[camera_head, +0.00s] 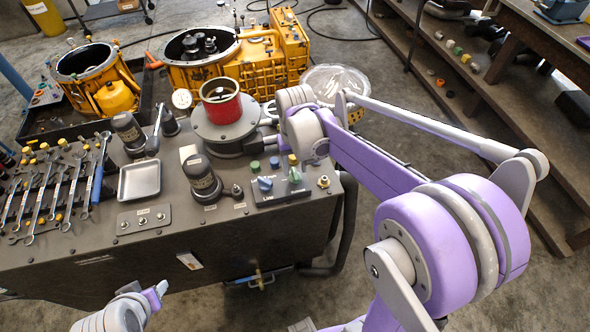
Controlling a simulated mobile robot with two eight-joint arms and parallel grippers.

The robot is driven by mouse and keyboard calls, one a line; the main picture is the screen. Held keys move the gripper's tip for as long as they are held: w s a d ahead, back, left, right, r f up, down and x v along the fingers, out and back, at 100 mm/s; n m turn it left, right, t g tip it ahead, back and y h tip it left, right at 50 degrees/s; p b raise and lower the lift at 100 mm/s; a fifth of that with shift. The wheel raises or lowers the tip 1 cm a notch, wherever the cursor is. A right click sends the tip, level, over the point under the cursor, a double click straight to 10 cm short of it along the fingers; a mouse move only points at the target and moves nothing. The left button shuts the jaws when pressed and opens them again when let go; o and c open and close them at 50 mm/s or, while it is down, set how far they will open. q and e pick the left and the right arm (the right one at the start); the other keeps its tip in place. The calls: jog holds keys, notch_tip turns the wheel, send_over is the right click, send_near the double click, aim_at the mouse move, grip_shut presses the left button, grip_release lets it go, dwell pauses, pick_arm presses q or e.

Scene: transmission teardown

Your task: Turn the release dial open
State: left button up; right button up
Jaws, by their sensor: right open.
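A control panel (285,194) at the right end of the dark bench carries a blue knob (265,185) and a green knob (294,176), with small coloured buttons behind them. Which knob is the release dial I cannot tell. My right gripper (271,111) is open beyond the panel, beside the red-ringed fixture and apart from both knobs; its fingers are small and partly hidden by its wrist. My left gripper (158,291) is low in front of the bench, far from the panel; its jaw gap does not show clearly.
The red-ringed fixture (221,107) stands behind the panel, with dark cylinders (202,178) to its left. A metal tray (139,180) and several wrenches (66,190) lie further left. Yellow gear housings (245,65) stand at the back. Wooden shelving (480,110) is at right.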

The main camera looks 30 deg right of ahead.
jog(key=shift+f, duration=0.9)
grip_shut()
